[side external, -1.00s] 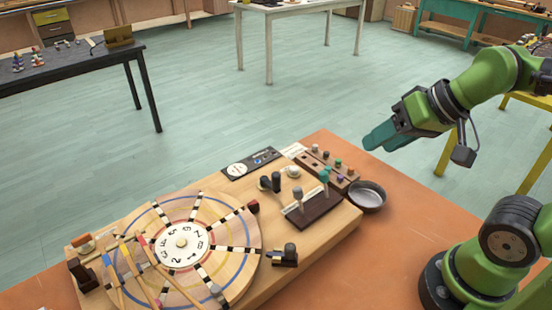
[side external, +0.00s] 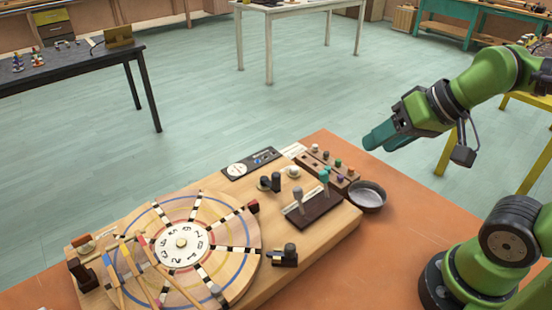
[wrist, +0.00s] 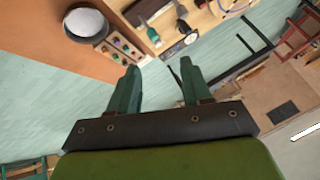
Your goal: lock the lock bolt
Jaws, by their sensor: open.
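A small black-knobbed fitting (side external: 286,256) sits on the front right of the wooden board, beside the wheel; it looks like the lock bolt, but I cannot tell whether it is locked. The round wooden wheel (side external: 240,268) has a white numbered hub and striped spokes. My gripper (side external: 376,140) is raised in the air to the right of the board, well away from the fitting. In the wrist view my gripper (wrist: 157,74) has its two green fingers apart, with nothing between them.
Several sticks (side external: 134,268) lie over the wheel's left side. The orange table (side external: 410,215) is clear around the bowl.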

